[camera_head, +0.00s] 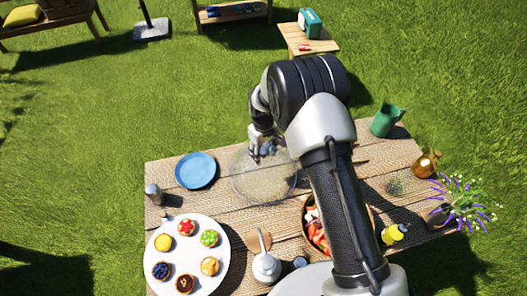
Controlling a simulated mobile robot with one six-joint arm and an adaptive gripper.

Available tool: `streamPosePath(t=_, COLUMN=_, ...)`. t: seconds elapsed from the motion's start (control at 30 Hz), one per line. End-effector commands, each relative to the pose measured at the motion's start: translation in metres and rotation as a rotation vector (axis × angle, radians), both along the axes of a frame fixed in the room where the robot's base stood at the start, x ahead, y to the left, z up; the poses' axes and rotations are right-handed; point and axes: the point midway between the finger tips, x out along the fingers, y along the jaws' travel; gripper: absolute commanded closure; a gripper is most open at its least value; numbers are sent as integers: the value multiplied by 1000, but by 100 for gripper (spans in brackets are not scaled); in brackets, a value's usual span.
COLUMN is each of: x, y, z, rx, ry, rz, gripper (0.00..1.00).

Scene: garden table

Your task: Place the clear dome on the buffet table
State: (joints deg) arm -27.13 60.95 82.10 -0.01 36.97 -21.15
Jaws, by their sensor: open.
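The clear dome (262,186) is a round see-through cover on the wooden table (216,208), near the middle of its far half. The planks show through it. My gripper (262,152) is over the far part of the dome, with its fingers pointing down. The gripper is open. It overlaps the dome in the picture, and I cannot tell whether the fingers touch it. My arm hides part of the table to the right of the dome.
A blue plate (196,170) lies left of the dome. A white platter (215,262) with several tarts is at front left. A salad bowl (309,203) is partly behind my arm. A green pitcher (384,121), a copper pot (426,164) and purple flowers (461,204) stand at right.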

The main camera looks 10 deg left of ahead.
Motion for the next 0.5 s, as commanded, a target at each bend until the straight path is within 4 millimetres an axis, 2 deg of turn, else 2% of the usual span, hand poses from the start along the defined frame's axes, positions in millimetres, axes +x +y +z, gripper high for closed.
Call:
streamPosePath(t=0.17, x=1, y=1, z=22, rx=2, ry=-4, rz=0, gripper=54)
streamPosePath(t=0.5, x=1, y=0, z=94, rx=2, ry=-3, rz=0, gripper=54)
